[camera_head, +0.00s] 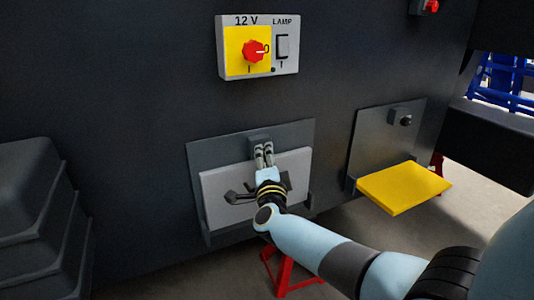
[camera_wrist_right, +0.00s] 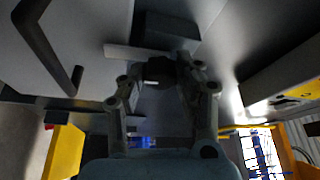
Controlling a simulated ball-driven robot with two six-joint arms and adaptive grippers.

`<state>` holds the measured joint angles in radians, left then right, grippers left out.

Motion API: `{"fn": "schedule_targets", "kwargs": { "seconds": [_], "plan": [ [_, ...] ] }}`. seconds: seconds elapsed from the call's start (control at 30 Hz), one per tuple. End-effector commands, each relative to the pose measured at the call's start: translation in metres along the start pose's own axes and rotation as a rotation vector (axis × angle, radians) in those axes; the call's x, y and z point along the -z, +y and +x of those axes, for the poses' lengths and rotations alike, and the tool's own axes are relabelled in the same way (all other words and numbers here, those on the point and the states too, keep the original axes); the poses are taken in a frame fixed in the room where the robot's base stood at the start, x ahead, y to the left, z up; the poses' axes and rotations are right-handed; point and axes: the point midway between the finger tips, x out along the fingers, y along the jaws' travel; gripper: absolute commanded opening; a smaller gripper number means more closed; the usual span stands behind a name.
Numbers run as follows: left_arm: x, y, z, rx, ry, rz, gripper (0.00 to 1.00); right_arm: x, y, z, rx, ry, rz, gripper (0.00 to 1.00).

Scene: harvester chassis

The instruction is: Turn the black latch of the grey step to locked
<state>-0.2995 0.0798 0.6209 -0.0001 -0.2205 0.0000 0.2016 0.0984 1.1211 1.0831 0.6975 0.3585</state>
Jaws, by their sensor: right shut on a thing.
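The grey step (camera_head: 215,196) is folded upright against its dark back plate (camera_head: 205,152), with a dark bar handle (camera_head: 240,192) on its face. The black latch (camera_head: 259,139) sits at the top middle of the step. My right gripper (camera_head: 263,154) reaches up to the latch from below and is shut on it, hiding its lower part. In the right wrist view the fingers (camera_wrist_right: 157,80) close around a small dark piece (camera_wrist_right: 157,70) of the latch. The exact angle of the latch is hard to tell. My left gripper is not in view.
A yellow step (camera_head: 404,187) is folded down at the right, with a dark knob (camera_head: 405,120) on its plate. A switch panel (camera_head: 286,62) with a red knob (camera_head: 254,51) is above. Stacked dark steps (camera_head: 35,205) stand at the left. Red stands (camera_head: 285,275) are below.

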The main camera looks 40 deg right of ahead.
Motion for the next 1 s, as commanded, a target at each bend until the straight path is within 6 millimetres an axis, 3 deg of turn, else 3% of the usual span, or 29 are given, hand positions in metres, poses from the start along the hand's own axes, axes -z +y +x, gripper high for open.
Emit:
{"fn": "schedule_targets", "kwargs": {
  "seconds": [0.67, 0.7, 0.87, 1.0],
  "plan": [
    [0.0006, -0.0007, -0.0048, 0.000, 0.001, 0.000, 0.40, -0.0001, 0.0013, -0.0005, -0.026, -0.001, 0.057, 0.01],
    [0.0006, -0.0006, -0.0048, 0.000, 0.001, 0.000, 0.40, -0.0001, 0.0013, -0.0005, -0.026, -0.001, 0.057, 0.36],
    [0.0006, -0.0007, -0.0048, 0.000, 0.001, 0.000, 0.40, -0.0001, 0.0009, -0.0003, -0.025, -0.001, 0.057, 0.57],
    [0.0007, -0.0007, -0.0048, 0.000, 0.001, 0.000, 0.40, -0.0001, 0.0005, -0.0001, -0.024, 0.000, 0.056, 0.57]
  ]
}}
